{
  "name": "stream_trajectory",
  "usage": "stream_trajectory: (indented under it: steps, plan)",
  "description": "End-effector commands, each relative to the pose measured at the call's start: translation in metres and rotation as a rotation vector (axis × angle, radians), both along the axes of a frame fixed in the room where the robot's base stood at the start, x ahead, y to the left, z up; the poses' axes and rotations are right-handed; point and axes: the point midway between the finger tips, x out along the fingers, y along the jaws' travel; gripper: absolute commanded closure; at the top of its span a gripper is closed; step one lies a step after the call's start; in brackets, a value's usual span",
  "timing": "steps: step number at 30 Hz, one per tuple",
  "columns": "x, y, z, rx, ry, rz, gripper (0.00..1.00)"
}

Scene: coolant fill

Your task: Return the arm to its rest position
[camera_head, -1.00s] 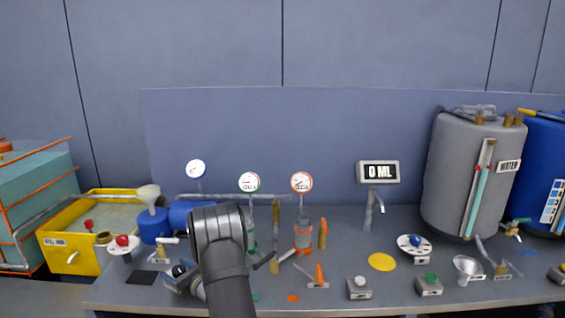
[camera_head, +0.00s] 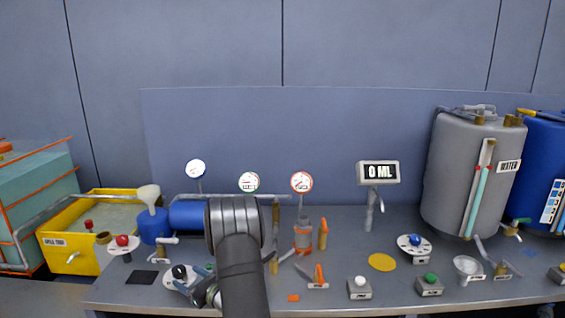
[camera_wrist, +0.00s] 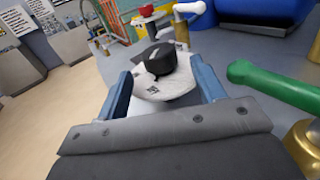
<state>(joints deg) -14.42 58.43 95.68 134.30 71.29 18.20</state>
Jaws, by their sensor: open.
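My arm rises from the front edge of the bench in the head view, and its dark grey upper link hides part of the bench's left middle. My gripper (camera_wrist: 165,88) shows in the wrist view as two blue fingers held apart, with nothing clasped between them. Beyond the fingers sits a black knob (camera_wrist: 160,60) on a round white plate (camera_wrist: 170,92). I cannot tell whether the fingers touch the plate.
A green-handled valve (camera_wrist: 280,90) stands close at the right in the wrist view. A yellow spill tray (camera_head: 75,245), a blue cylinder (camera_head: 188,215) and gauges (camera_head: 301,182) surround my arm. The grey water tank (camera_head: 465,180) stands far right. The bench middle near the yellow disc (camera_head: 382,262) is fairly clear.

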Motion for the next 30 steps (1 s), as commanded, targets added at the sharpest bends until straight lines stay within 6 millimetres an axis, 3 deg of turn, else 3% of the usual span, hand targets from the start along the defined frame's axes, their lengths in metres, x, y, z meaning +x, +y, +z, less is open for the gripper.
stream_trajectory:
  steps: [15,30]
  plan:
    - [-0.057,-0.090,0.000,0.000,0.001,-0.005,0.37]
    - [-0.001,0.001,0.000,0.000,-0.001,0.002,0.37]
